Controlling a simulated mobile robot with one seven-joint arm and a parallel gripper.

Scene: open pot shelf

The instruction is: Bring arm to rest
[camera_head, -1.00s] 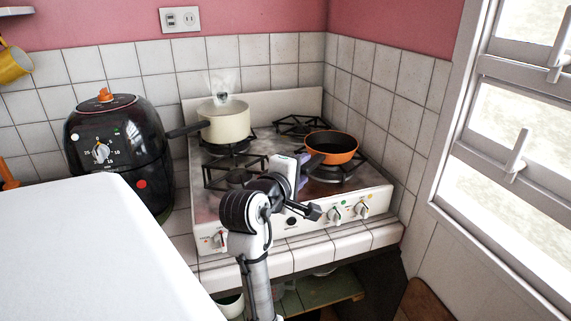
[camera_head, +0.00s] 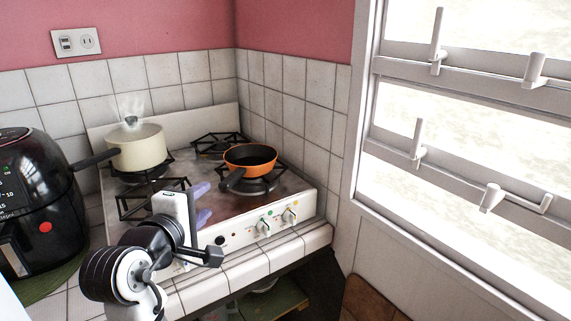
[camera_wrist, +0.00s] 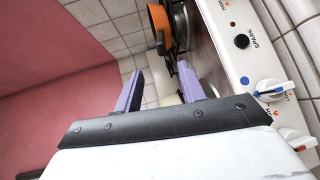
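My gripper (camera_head: 203,204) is in front of the stove (camera_head: 215,232), over its front edge, with purple fingers pointing away toward the burners. In the wrist view the two purple fingers of my gripper (camera_wrist: 163,92) stand apart with nothing between them. My folded arm shows at the bottom left of the head view.
A cream pot (camera_head: 138,148) steams on the left rear burner. A black air fryer (camera_head: 40,205) stands left of the stove. Window handles (camera_head: 418,143) stick out at the right. A green shelf (camera_head: 275,300) lies below the counter. The space right of my gripper is free.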

